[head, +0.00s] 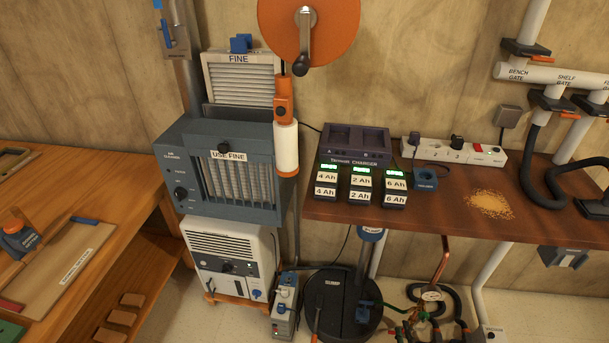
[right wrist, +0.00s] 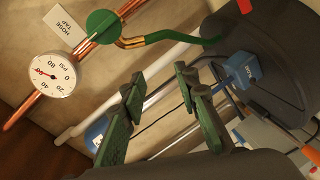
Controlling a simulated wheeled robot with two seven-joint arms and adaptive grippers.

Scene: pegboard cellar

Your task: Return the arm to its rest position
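My right gripper (right wrist: 160,78) shows in the right wrist view with two green fingers apart and nothing between them. In the head view a small part of it (head: 410,324) appears to show low at the bottom edge, right of the black sump lid (head: 345,303). In the right wrist view it is near a round pressure gauge (right wrist: 53,75), a green tap handle (right wrist: 103,26) and a blue sump fitting (right wrist: 240,69). It touches none of these that I can see. My left gripper is not in view.
A brown shelf (head: 450,212) with a charger (head: 357,146), labelled batteries and a power strip (head: 455,148) overhangs this area. A copper pipe (head: 443,258) and black hoses hang below it. A dehumidifier (head: 234,262) stands left. The wooden bench (head: 130,185) is at far left.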

